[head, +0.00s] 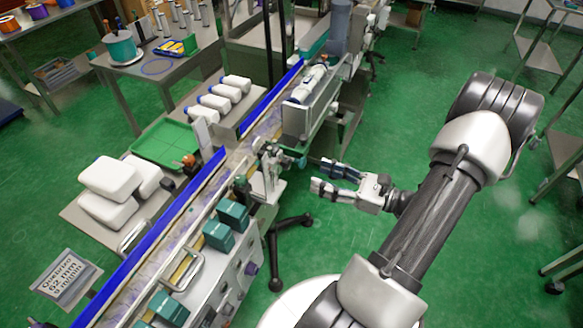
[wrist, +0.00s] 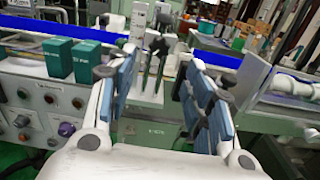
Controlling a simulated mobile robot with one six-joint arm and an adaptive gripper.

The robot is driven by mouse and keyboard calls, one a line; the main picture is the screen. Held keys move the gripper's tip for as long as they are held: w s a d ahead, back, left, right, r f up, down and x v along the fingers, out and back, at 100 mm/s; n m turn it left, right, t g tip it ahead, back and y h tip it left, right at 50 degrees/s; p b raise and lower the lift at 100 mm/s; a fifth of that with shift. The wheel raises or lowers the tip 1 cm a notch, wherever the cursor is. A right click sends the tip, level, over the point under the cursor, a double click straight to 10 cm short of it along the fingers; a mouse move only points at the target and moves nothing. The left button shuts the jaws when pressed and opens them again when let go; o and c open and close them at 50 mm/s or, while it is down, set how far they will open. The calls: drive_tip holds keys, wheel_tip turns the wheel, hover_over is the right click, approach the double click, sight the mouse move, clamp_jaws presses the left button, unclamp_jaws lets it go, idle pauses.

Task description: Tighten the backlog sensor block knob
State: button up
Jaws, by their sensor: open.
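My gripper (head: 322,176) is open and empty in the head view, reaching left toward the conveyor's near side. A metal bracket assembly with small dark fittings (head: 270,168) stands at the conveyor edge, a short gap left of the fingertips. In the wrist view my gripper's blue-padded fingers (wrist: 164,85) stand apart on both sides of the pale upright bracket (wrist: 137,22). Dark knob-like fittings (wrist: 160,48) show beyond and between the fingers. I cannot tell which of them is the backlog sensor block knob. Nothing is between the pads.
The conveyor (head: 180,220) with blue side rails runs diagonally. Teal boxes (head: 227,228) sit along its near side above a control panel (wrist: 40,120) with knobs. A bottle (head: 308,84) lies in the guarded section further up. A green tray (head: 165,145) and white packs stand beyond.

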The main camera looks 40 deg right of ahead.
sight(289, 165)
drive_tip(key=b+x, duration=0.2)
drive_tip(key=x, duration=0.7)
drive_tip(key=shift+w+a, duration=0.2)
drive_tip(key=shift+w, duration=0.15)
drive_tip(key=c, duration=1)
drive_tip(key=shift+c, duration=0.2)
